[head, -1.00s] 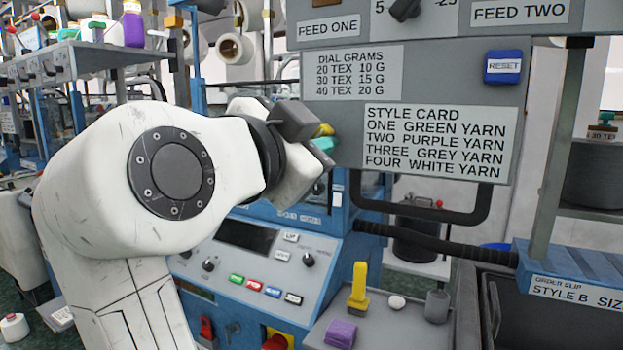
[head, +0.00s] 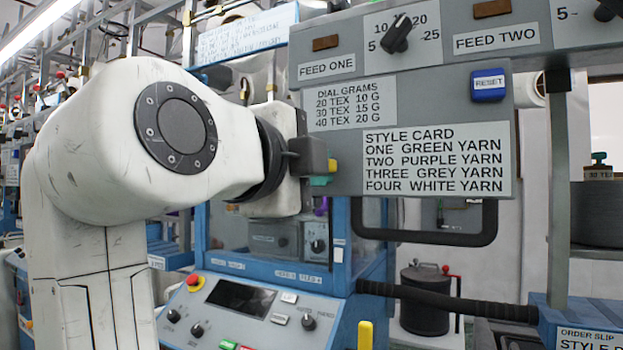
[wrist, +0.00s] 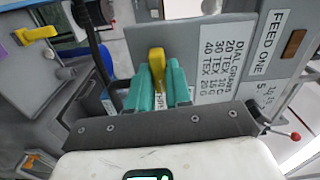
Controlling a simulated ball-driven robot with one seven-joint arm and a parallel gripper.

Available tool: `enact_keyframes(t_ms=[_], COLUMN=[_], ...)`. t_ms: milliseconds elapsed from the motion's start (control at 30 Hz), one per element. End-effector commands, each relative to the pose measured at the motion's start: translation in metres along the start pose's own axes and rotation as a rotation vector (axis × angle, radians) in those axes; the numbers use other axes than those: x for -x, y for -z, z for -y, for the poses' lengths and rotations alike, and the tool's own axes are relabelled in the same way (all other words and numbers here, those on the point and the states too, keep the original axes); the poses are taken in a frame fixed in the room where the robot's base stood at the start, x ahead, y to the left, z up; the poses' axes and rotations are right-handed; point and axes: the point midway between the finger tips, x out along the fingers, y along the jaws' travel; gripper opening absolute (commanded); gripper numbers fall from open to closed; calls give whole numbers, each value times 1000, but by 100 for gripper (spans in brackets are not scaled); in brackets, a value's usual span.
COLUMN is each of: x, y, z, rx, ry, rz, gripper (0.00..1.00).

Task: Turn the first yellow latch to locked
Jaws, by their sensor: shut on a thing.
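A yellow latch (wrist: 157,62) sits between the teal fingers of my gripper (wrist: 159,80) in the wrist view. The gripper is shut on it, and the latch's yellow top sticks out past the fingertips. A label under it is mostly covered by the fingers. In the head view, a small bit of this yellow latch (head: 332,165) and teal fingertip (head: 321,180) show at the left edge of the grey panel (head: 420,100); my wrist hides the rest. A second yellow latch (wrist: 37,34) is on a grey surface at the upper left of the wrist view, apart from my gripper.
A black bar handle (head: 425,237) hangs below the panel. A blue machine with a control console (head: 245,300) stands below my arm. A yellow upright piece (head: 366,335) shows at the bottom. A dark padded bar (head: 450,302) runs right.

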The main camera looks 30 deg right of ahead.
Motion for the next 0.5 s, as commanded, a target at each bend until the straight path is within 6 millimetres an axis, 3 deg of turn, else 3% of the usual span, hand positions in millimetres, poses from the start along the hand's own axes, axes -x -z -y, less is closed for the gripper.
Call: enact_keyframes(t_ms=[500], x=[0], y=[0], z=[-2], rx=[-83], ry=[-3], rz=[-1], gripper=[0])
